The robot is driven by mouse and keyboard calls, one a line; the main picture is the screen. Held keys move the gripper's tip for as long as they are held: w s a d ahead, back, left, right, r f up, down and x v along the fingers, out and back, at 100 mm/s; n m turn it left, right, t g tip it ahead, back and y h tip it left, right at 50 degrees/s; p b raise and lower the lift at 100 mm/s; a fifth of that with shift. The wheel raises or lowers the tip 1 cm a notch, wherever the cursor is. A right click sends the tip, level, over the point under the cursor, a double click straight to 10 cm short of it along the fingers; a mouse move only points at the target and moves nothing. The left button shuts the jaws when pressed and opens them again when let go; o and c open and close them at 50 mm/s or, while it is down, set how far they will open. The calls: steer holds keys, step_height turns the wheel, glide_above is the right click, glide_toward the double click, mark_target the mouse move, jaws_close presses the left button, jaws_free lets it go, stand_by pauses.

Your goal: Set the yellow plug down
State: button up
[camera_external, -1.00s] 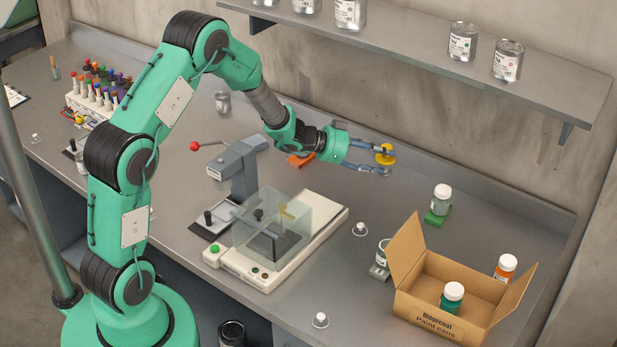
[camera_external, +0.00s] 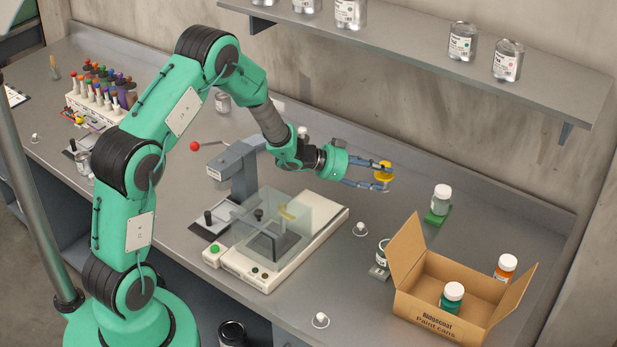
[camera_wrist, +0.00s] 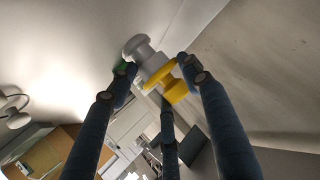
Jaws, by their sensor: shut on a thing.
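The yellow plug (camera_external: 384,166) is a small, round, flanged piece. My gripper (camera_external: 382,178) is shut on it and holds it above the back part of the grey bench, left of the bottle on the green block. In the wrist view the yellow plug (camera_wrist: 173,90) sits between the fingertips, tilted in that picture. A pale grey, rounded shape shows beside it; I cannot tell whether it touches the plug. The fingers hide part of the plug.
An open cardboard box (camera_external: 440,320) with a green bottle and an orange bottle stands at the right. A white-capped bottle (camera_external: 441,200) sits on a green block. A clear-covered machine (camera_external: 275,240) stands below the arm. A shelf (camera_external: 420,40) with cans runs overhead.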

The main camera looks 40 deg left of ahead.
steer(key=shift+f+b, duration=0.5)
steer(key=shift+f, duration=1.35)
steer(key=shift+f, duration=0.2)
steer(key=o, duration=1.3)
steer(key=shift+c, duration=0.2)
steer(key=shift+r, duration=0.15)
steer(key=shift+s+a+r, duration=0.2)
steer(key=shift+s+a, duration=0.1)
steer(key=p+v, duration=0.2)
steer(key=v, duration=0.9)
steer(key=shift+a+r, duration=0.1)
steer(key=shift+r, duration=0.05)
